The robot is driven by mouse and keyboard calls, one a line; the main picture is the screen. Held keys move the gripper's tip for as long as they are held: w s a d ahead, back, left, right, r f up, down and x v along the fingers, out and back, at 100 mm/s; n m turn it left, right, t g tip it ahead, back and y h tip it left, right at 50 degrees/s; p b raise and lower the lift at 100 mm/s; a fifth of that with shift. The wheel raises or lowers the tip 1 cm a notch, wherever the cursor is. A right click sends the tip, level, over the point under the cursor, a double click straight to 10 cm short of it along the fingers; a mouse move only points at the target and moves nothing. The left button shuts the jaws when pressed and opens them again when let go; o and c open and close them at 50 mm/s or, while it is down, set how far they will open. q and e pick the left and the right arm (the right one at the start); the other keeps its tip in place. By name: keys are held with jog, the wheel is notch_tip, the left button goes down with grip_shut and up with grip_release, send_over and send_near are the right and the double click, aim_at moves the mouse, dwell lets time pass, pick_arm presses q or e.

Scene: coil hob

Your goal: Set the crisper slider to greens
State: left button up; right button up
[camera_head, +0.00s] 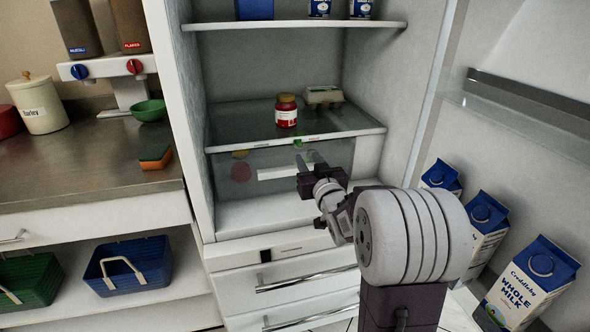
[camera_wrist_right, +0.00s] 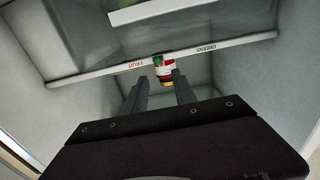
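The crisper slider is a small green tab (camera_head: 297,142) on the white front rail of the fridge's glass shelf. It also shows in the right wrist view (camera_wrist_right: 158,60), between the red FRUIT label (camera_wrist_right: 133,64) and the green GREENS label (camera_wrist_right: 205,48), nearer FRUIT. In the head view the green label (camera_head: 257,146) is left of the tab and the red label (camera_head: 314,139) right. My right gripper (camera_head: 305,161) is just below and in front of the rail. In the wrist view its two fingers (camera_wrist_right: 158,80) stand apart, pointing toward the tab; contact is unclear. My left gripper is not in view.
A red jar (camera_head: 286,111) and an egg carton (camera_head: 323,96) stand on the shelf above the crisper drawer (camera_head: 262,172). The open fridge door on the right holds milk cartons (camera_head: 530,285). A counter (camera_head: 85,155) lies to the left.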

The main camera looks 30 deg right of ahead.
aim_at(299, 143)
jog(key=x, duration=0.9)
jog(key=shift+d+b, duration=0.2)
jog(key=shift+b, duration=0.2)
grip_shut()
dwell(0.9)
